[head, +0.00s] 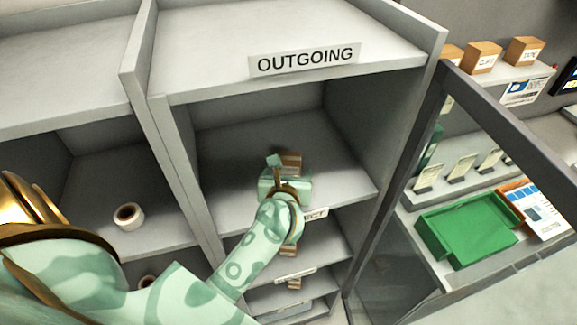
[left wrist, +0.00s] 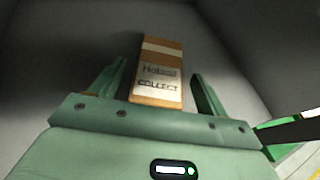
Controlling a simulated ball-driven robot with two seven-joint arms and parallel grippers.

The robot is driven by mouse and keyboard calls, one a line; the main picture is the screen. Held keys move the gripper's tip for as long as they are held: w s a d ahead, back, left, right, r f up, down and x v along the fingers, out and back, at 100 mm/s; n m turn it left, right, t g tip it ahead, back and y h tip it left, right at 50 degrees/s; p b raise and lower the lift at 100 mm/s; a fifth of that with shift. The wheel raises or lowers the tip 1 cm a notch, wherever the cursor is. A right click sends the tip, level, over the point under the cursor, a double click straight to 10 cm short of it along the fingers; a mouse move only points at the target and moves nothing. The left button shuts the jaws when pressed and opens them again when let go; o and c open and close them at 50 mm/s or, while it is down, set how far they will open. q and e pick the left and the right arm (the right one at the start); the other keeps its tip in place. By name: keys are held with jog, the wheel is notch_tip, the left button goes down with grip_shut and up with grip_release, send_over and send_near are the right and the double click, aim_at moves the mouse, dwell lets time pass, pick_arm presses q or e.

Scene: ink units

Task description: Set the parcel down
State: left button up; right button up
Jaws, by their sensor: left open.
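The parcel (left wrist: 160,72) is a brown box with a white label reading "COLLECT". In the left wrist view it lies on a grey surface, between and beyond the spread fingers of my left gripper (left wrist: 157,80), with a gap on each side. In the head view the parcel (head: 292,160) is partly hidden behind my left gripper (head: 284,170), inside the shelf compartment under the "OUTGOING" sign (head: 305,59). My left gripper is open. My right gripper is not in view.
The compartment walls stand close on both sides of my left arm. A roll of tape (head: 128,215) sits in the left compartment. A dark-framed glass door (head: 400,240) stands open at the right. Beyond it are a green tray (head: 470,236) and small boxes (head: 483,56).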

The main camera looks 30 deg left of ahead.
pick_arm(q)
jog(key=p+v, duration=0.2)
jog(key=v, duration=0.7)
jog(key=shift+r, duration=0.15)
jog(key=shift+s, duration=0.2)
